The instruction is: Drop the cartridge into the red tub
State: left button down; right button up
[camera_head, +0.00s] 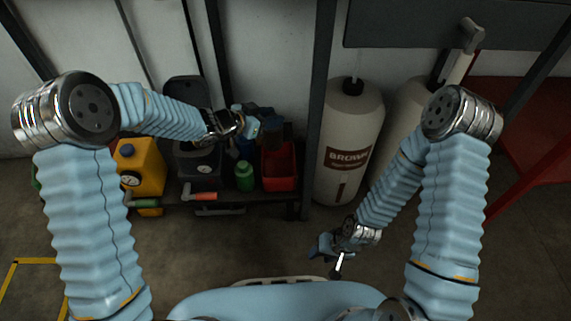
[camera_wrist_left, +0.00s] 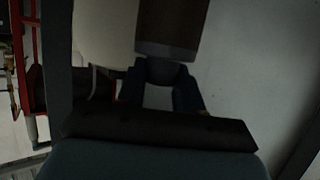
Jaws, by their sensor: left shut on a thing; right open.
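The red tub (camera_head: 280,182) stands on a low dark shelf, left of the large pale cylinders in the head view. My left gripper (camera_head: 267,122) is above and behind the tub's back part, shut on the cartridge. The cartridge is a dark brown body (camera_wrist_left: 172,28) with a grey neck between the blue fingers (camera_wrist_left: 164,92) in the left wrist view. In the head view it is dark and hard to make out near the fingers. Whether it touches the tub cannot be told. My right gripper (camera_head: 335,255) is open and empty, low in front of the shelf.
A green bottle (camera_head: 244,177) stands just left of the tub. Further left are a dark container (camera_head: 198,165) and a yellow jug (camera_head: 140,170). A dark post (camera_head: 318,100) and a large pale cylinder (camera_head: 348,125) stand to the right. The floor in front is clear.

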aim_at(270, 131)
pick_arm(q)
notch_tip(270, 131, down, 6)
jog(key=b, duration=0.5)
jog(key=shift+r, duration=0.25)
jog(key=c, duration=0.7)
grip_release()
jog(key=shift+o, duration=0.2)
jog(key=p+v, duration=0.3)
jog(key=v, duration=1)
jog(key=shift+s+a, duration=0.3)
